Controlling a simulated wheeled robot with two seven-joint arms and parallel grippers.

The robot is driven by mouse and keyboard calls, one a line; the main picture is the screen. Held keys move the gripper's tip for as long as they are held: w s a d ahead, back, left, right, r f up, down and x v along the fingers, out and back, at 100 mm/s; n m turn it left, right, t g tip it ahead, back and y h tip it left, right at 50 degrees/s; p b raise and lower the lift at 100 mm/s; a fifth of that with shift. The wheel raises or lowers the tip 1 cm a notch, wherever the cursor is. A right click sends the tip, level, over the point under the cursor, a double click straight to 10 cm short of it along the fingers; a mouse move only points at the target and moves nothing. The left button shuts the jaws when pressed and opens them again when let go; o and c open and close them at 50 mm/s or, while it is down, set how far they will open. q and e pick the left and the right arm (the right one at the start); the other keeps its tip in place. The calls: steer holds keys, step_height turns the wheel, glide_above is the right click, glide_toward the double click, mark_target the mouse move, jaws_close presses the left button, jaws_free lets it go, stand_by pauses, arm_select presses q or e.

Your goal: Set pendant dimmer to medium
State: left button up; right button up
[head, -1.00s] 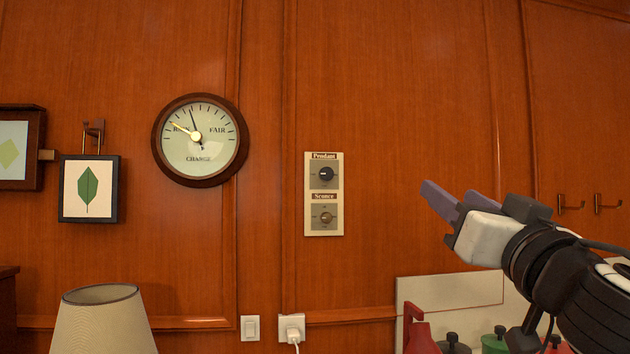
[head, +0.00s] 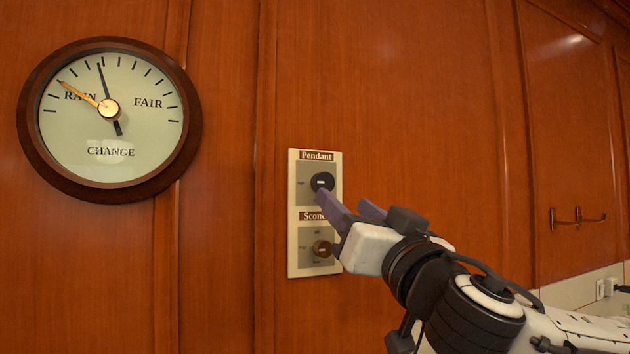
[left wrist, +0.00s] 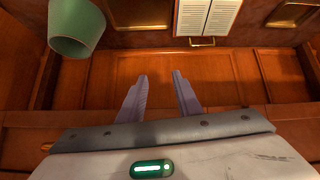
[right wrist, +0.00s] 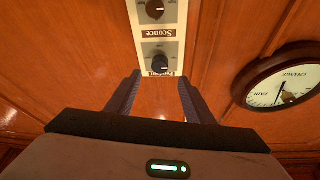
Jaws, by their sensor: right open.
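The dimmer plate (head: 293,235) is on the wood wall in the head view. Its upper knob, black, is the pendant dimmer (head: 322,181), under a "Pendant" label; the lower brown knob (head: 322,249) is the sconce one. My right gripper (head: 343,202) is open, with its fingertips just in front of and below the pendant knob. In the right wrist view the pendant knob (right wrist: 160,63) shows just beyond and between the open fingers (right wrist: 158,76). I see no contact. My left gripper (left wrist: 160,75) is open and empty in the left wrist view.
A round barometer dial (head: 75,130) hangs left of the plate. Wall hooks (head: 578,218) are at the right. The left wrist view shows a green container (left wrist: 75,30) and white sheets or books (left wrist: 208,16).

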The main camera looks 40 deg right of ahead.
mark_target(326, 185)
steer(key=p+x, duration=0.4)
steer(key=x, duration=0.4)
steer(key=shift+d+r, duration=0.1)
steer(key=shift+r, duration=0.05)
steer(key=shift+w+d+r+p, duration=0.2)
steer(key=shift+w+p, duration=0.1)
steer(key=shift+w, duration=0.25)
steer(key=c, duration=1)
steer(key=shift+f, duration=0.1)
steer(key=shift+c, duration=0.2)
